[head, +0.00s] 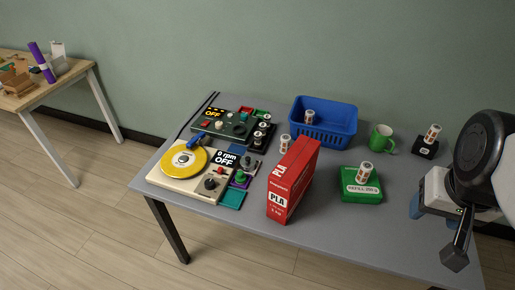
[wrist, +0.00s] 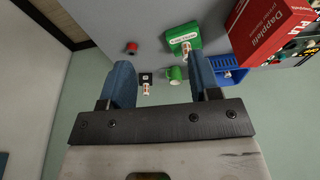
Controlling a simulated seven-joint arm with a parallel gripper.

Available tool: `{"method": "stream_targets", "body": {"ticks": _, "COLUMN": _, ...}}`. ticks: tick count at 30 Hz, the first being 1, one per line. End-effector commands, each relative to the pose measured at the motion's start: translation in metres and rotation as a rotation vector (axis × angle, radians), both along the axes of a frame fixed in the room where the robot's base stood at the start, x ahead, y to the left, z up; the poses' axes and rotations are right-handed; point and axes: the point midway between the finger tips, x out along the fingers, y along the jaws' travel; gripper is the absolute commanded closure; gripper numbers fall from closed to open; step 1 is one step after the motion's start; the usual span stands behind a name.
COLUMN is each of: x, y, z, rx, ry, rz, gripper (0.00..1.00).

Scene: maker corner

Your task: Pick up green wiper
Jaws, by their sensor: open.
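I cannot make out a thing that is clearly a green wiper in either view. The green things on the grey table are a flat green box (head: 362,186) with a small white labelled cylinder (head: 365,172) on it, and a green mug (head: 382,138) behind it. In the wrist view the green box (wrist: 185,37) and the green mug (wrist: 174,75) show between or just past my fingers. My gripper (wrist: 160,65) is open, with two blue fingers apart and nothing between them. In the head view it is at the right edge, right of the green box, partly cut off.
A tall red PLA box (head: 293,180) stands left of the green box. A blue basket (head: 323,121) is behind it. A black block (head: 425,147) bears another cylinder. Control panels with a yellow disc (head: 185,159) fill the table's left. A small red thing (wrist: 131,48) shows in the wrist view.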

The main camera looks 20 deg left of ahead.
Motion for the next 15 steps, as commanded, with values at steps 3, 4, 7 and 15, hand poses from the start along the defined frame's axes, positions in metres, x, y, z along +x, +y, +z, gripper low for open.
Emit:
{"method": "stream_targets", "body": {"ticks": 3, "x": 0.000, "y": 0.000, "z": 0.004, "rx": 0.000, "ry": -0.001, "rz": 0.000, "gripper": 0.43}}
{"method": "stream_targets", "body": {"ticks": 4, "x": 0.000, "y": 0.000, "z": 0.006, "rx": 0.000, "ry": -0.001, "rz": 0.000, "gripper": 0.43}}
{"method": "stream_targets", "body": {"ticks": 7, "x": 0.001, "y": 0.000, "z": 0.019, "rx": 0.000, "ry": -0.004, "rz": 0.000, "gripper": 0.43}}
{"method": "stream_targets", "body": {"ticks": 15, "x": 0.007, "y": 0.005, "z": 0.053, "rx": -0.002, "ry": 0.006, "rz": 0.025, "gripper": 0.43}}
